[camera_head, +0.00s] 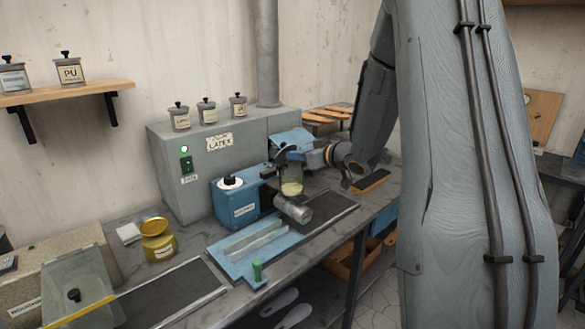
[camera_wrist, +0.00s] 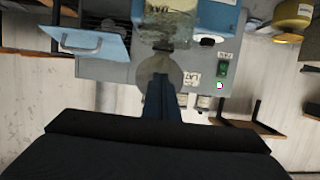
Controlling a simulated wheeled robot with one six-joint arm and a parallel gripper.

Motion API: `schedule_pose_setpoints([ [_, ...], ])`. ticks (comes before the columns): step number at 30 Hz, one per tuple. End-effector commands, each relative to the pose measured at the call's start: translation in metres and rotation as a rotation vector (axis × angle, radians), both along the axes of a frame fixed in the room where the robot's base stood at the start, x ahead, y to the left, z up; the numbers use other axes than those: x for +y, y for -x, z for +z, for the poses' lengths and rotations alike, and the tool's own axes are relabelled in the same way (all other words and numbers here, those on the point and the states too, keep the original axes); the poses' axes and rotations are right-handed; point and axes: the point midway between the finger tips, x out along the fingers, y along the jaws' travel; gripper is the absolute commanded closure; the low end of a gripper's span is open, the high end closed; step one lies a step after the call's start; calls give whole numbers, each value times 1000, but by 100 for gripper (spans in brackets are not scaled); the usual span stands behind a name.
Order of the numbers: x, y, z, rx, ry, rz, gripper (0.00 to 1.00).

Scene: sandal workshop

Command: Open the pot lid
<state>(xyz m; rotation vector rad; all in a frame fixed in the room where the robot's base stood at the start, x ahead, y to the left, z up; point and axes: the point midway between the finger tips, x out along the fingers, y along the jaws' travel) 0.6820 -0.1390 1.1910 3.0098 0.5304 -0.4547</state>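A clear glass pot (camera_head: 291,181) with pale yellow stuff in its lower part stands by the blue machine. In the wrist view, which is upside down, the pot (camera_wrist: 168,20) is at the top middle. A dark grey round lid (camera_head: 284,152) is tilted at the pot's mouth; it also shows as a grey disc (camera_wrist: 148,72) in the wrist view. My gripper (camera_head: 300,154) is beside the lid. In the wrist view my fingers (camera_wrist: 160,82) are close together and overlap the disc, seemingly shut on its edge. The exact contact is hidden.
A yellow tin (camera_head: 159,247) with a raised lid is at the left. A blue tray (camera_head: 225,262) lies in front. Small jars (camera_head: 206,112) stand on the cabinet.

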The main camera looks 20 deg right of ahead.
Motion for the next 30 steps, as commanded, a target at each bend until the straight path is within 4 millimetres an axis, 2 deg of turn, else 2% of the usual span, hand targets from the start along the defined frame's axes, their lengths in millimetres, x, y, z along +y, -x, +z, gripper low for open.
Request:
schedule_pose_setpoints([
  [12, 6, -15, 7, 0, 1, 0, 100],
  [23, 6, -16, 6, 0, 0, -1, 100],
  [30, 8, -24, 6, 0, 0, 0, 100],
])
